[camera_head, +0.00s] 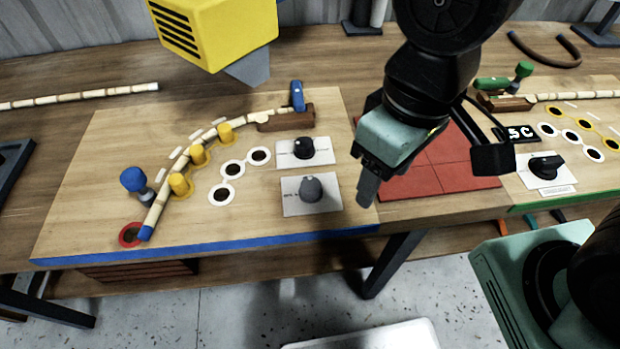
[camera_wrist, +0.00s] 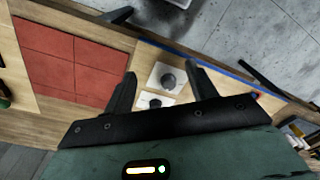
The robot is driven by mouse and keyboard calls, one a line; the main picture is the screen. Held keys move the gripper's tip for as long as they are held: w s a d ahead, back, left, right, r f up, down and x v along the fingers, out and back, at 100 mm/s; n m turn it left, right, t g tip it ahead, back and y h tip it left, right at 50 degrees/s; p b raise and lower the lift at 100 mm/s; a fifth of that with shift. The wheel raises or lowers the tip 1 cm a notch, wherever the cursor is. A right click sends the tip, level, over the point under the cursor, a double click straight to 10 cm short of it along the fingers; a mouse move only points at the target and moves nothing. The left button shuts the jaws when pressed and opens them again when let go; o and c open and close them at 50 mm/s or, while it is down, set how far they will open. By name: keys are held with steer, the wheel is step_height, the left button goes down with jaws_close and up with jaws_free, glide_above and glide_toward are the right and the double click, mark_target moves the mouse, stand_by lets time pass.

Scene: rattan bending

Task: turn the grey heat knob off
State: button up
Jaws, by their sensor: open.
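The grey heat knob (camera_head: 311,189) sits on a white plate (camera_head: 291,206) near the blue front edge of the left board. A black knob (camera_head: 303,148) on its own white plate is just behind it. My gripper (camera_head: 367,188) is to the right of the grey knob in the head view, above the board and apart from the knob. In the wrist view, the grey knob (camera_wrist: 168,80) shows between the two spread fingers of my gripper (camera_wrist: 160,80), farther off than the fingertips. The black knob (camera_wrist: 155,103) is partly hidden by the gripper body.
A bent rattan pole (camera_head: 160,205) lies against yellow pegs (camera_head: 198,154) on the left board. A blue-handled clamp (camera_head: 297,97) stands behind the knobs. Red tiles (camera_head: 440,170) lie to the right. A yellow tool (camera_head: 215,30) hangs above the board.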

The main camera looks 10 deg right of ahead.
mark_target(311, 184)
steer(key=w+a+r+m+p, duration=0.2)
steer(key=w+a+m+p, duration=0.3)
steer(key=w+a+m, duration=0.45)
steer(key=shift+m+h, duration=0.3)
steer(key=shift+m, duration=0.05)
steer(key=f, duration=0.5)
steer(key=d+f, duration=0.1)
steer(key=f, duration=0.5)
steer(key=w+d+f, duration=0.1)
steer(key=f, duration=0.5)
steer(key=c, duration=1)
